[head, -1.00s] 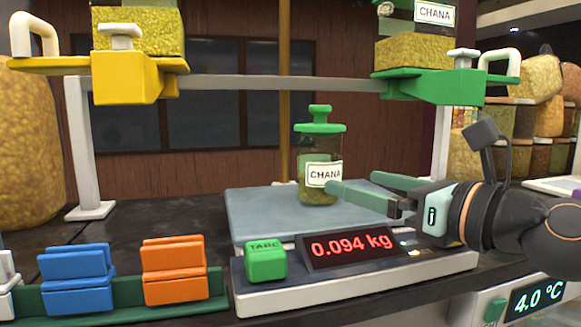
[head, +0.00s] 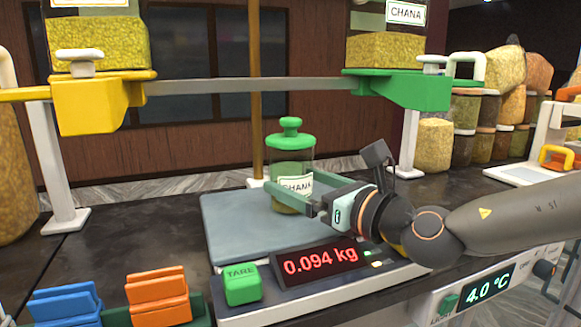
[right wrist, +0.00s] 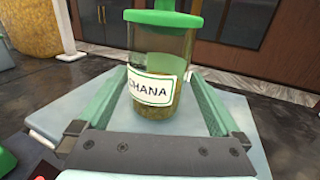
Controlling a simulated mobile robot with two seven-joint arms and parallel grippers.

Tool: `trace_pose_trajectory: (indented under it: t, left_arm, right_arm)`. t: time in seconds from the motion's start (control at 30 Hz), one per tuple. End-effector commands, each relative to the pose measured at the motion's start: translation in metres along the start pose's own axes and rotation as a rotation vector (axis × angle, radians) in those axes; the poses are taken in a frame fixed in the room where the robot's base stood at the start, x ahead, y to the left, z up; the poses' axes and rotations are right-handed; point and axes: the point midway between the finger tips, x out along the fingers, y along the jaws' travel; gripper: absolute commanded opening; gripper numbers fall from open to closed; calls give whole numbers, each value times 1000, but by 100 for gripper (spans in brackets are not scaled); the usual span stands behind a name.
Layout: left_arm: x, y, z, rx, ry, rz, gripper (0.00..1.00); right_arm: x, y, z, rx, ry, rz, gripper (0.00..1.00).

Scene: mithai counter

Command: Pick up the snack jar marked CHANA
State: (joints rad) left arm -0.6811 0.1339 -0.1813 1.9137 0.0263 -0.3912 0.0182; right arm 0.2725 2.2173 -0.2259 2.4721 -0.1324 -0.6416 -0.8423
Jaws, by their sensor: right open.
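The snack jar marked CHANA (head: 291,168) stands upright on the scale's pale platform (head: 232,226). It is clear with a green knobbed lid, a white label and some contents low inside. It also shows in the right wrist view (right wrist: 160,62). My right gripper (head: 293,190) is open, with its green fingers reaching to either side of the jar's lower part. In the right wrist view the fingers (right wrist: 160,98) flank the jar, with gaps seen on both sides. One finger is partly hidden behind the jar in the head view. My left gripper is not in view.
The scale display (head: 320,262) reads 0.094 kg beside a green TARE button (head: 241,284). Above, a beam with a yellow bracket (head: 97,104) and a green bracket (head: 412,92) carries filled containers. Orange (head: 158,296) and blue (head: 66,305) blocks sit at front left.

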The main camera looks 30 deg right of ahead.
Motion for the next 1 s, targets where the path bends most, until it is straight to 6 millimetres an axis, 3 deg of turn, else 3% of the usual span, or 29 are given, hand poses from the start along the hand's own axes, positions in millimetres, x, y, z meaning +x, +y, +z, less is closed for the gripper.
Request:
trace_pose_trajectory:
  t: [0.27,0.73,1.0]
  left_arm:
    - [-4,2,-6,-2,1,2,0]
    - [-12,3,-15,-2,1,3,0]
    - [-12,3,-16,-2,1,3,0]
  right_arm:
    - [7,-1,1,0,0,-3,100]
    - [47,2,6,-1,3,-2,100]
    - [55,3,6,2,0,-1,100]
